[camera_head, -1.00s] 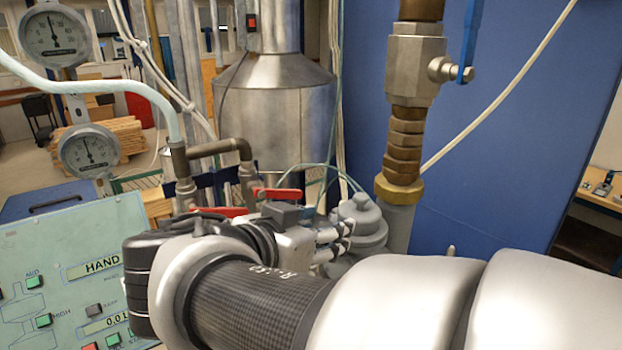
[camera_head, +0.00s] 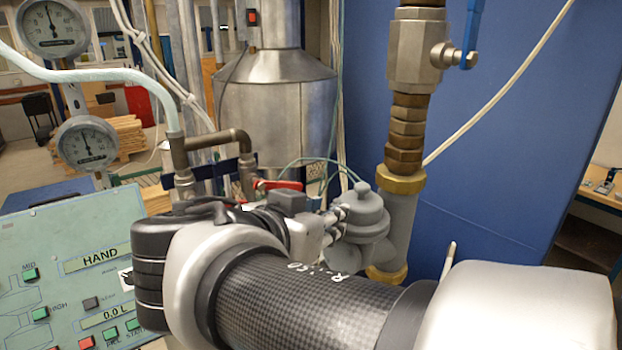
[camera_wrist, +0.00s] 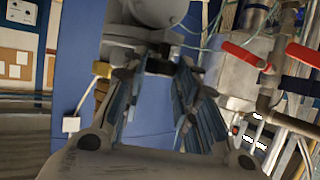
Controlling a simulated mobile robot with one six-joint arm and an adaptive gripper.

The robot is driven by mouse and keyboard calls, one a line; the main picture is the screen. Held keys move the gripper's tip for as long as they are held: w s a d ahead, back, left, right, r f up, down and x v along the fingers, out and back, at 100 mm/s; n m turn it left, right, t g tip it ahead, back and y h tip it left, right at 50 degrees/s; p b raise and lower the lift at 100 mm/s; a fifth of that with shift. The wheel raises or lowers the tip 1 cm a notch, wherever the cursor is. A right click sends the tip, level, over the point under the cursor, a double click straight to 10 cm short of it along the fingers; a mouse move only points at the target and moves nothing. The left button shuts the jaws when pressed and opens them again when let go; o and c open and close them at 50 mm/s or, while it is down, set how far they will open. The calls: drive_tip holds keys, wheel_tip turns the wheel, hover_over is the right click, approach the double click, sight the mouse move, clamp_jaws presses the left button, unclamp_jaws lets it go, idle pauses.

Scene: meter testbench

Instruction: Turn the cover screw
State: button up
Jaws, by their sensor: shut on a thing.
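In the wrist view my gripper (camera_wrist: 160,76) points up the picture, its two ribbed blue-grey fingers spread at the base and drawn together at the tips. The tips are shut on a small dark piece at the grey meter body (camera_wrist: 128,40), which seems to be the cover screw (camera_wrist: 160,66). Its shape and slot are too small to make out. In the head view the domed grey meter housing (camera_head: 362,213) stands beside the vertical pipe. My wrist and forearm hide the gripper and the screw there.
The vertical pipe with brass rings (camera_head: 401,178) stands close to the right of the meter. Red valve handles (camera_wrist: 303,55) and brown pipes (camera_head: 217,145) are close by. A green control panel (camera_head: 70,265) stands at left, and a blue wall (camera_head: 500,140) behind.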

drive_tip(key=n+t+y+b, duration=0.1)
drive_tip(key=n+y+b, duration=0.1)
drive_tip(key=b, duration=0.1)
drive_tip(key=shift+d+f+b, duration=0.1)
drive_tip(key=shift+d+b, duration=0.1)
drive_tip(key=shift+b, duration=0.15)
drive_tip(key=o, duration=1.1)
drive_tip(key=shift+c, duration=0.2)
drive_tip(key=shift+s, duration=0.1)
drive_tip(key=v, duration=0.7)
drive_tip(key=shift+s+r, duration=0.2)
drive_tip(key=shift+s, duration=0.05)
